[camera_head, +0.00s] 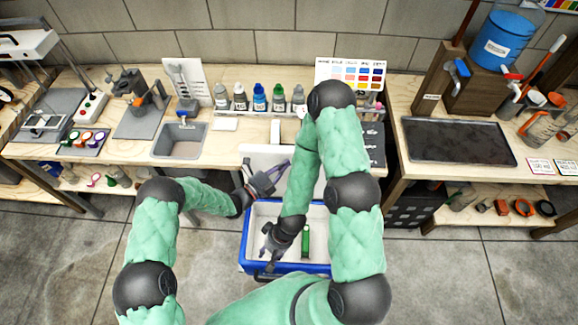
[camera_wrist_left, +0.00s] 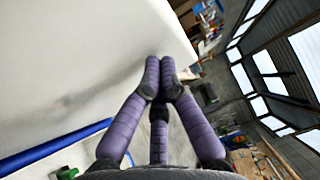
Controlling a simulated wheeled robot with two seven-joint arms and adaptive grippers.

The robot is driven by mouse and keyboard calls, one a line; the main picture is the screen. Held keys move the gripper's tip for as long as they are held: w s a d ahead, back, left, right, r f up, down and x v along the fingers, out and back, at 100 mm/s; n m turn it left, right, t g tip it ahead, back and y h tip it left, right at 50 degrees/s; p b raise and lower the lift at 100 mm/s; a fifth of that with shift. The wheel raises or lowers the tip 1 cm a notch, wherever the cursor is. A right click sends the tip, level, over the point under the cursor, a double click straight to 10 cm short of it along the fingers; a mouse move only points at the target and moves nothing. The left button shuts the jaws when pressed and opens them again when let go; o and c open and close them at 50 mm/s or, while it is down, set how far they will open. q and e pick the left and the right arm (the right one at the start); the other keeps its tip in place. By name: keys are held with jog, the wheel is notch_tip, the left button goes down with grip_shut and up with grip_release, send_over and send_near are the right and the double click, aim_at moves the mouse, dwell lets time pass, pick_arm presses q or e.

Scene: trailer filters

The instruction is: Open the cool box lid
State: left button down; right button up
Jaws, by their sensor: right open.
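The cool box (camera_head: 252,235) is blue with a white inside and stands on the floor in front of the bench. Its white lid (camera_head: 258,154) is raised at the back, so the inside shows. My left gripper (camera_head: 286,164) is in front of the lid's inner face; its purple fingers (camera_wrist_left: 160,70) come together at the tips with nothing seen between them. I cannot tell whether they touch the lid, which fills the left of the wrist view (camera_wrist_left: 80,60). My right gripper (camera_head: 268,252) is open over the front left of the box. My right arm hides part of the box and lid.
A green object (camera_head: 305,240) is inside the box. Behind is a wooden bench with a grey tray (camera_head: 180,141) and several bottles (camera_head: 259,97). A second bench at right holds a dark tray (camera_head: 458,142). The floor right of the box is clear.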

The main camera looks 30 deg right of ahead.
pick_arm(q)
jog(key=s+f+v, duration=0.1)
jog(key=v, duration=0.9)
jog(key=shift+a, duration=0.25)
